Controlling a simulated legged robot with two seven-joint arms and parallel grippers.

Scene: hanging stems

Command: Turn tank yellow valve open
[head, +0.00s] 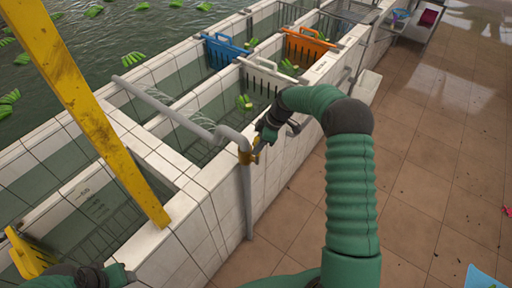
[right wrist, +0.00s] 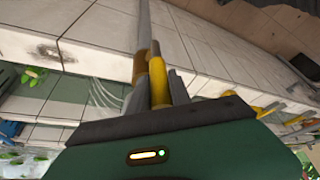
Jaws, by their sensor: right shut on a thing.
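The yellow valve (head: 247,156) sits on the grey pipe at the tank's outer wall, just below the pipe's bend. My right gripper (head: 261,142) is at the valve and shut on its yellow handle. In the right wrist view the yellow handle (right wrist: 158,78) stands between the grey fingers (right wrist: 172,88); its lower end is partly hidden by my gripper. Thin streams of water (head: 180,105) show beside the horizontal pipe (head: 165,108) over the tank, and also in the right wrist view (right wrist: 103,93). Part of my left gripper (head: 95,277) shows at the bottom left; its fingers are unclear.
White-tiled tanks (head: 180,183) run along the left. Blue (head: 226,48), orange (head: 308,42) and white (head: 268,74) crates hang in them. A yellow post (head: 85,105) crosses the left side. The brown tiled floor (head: 430,150) at right is largely clear.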

